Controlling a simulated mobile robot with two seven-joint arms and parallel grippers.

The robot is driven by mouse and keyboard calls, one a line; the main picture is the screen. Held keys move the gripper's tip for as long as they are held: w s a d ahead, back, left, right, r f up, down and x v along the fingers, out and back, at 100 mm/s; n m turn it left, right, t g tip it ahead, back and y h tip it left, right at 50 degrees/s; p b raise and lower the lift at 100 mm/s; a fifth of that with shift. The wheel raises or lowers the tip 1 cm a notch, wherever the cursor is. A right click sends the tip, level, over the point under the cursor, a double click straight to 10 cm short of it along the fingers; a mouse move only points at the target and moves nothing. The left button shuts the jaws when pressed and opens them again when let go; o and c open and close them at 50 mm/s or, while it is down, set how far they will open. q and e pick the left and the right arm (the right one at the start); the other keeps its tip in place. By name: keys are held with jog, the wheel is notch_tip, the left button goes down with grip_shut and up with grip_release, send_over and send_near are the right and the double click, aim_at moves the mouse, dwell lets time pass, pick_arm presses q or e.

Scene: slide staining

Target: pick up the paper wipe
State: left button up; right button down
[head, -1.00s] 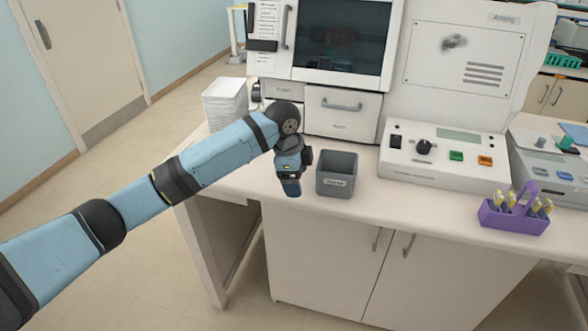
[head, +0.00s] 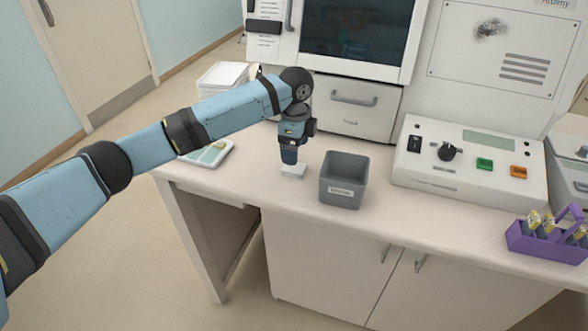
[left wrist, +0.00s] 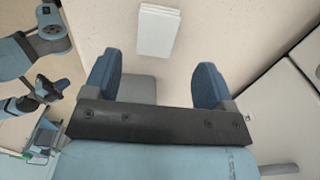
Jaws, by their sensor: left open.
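The paper wipe, a small white folded block (head: 293,170), lies on the bench just left of the grey bin, and its upper part is hidden behind my left gripper (head: 290,158). The gripper points down close above it; I cannot tell whether they touch in the head view. In the left wrist view, a white layered rectangle (left wrist: 158,32), which looks like the wipe, lies beyond the fingertips. The two blue fingers of my left gripper (left wrist: 157,65) are apart, with no wipe between them.
A grey labelled bin (head: 343,180) stands close right of the gripper. A shallow tray (head: 207,153) lies at the bench's left end, near a white stack (head: 222,76). A control box (head: 468,165) and a purple slide carrier (head: 548,238) are farther right.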

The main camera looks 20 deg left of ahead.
aim_at(294, 169)
pick_arm(q)
jog(key=f, duration=0.5)
jog(key=shift+s+a+f, duration=0.1)
jog(key=shift+s+f, duration=0.15)
jog(key=shift+f, duration=0.05)
jog(key=c, duration=1)
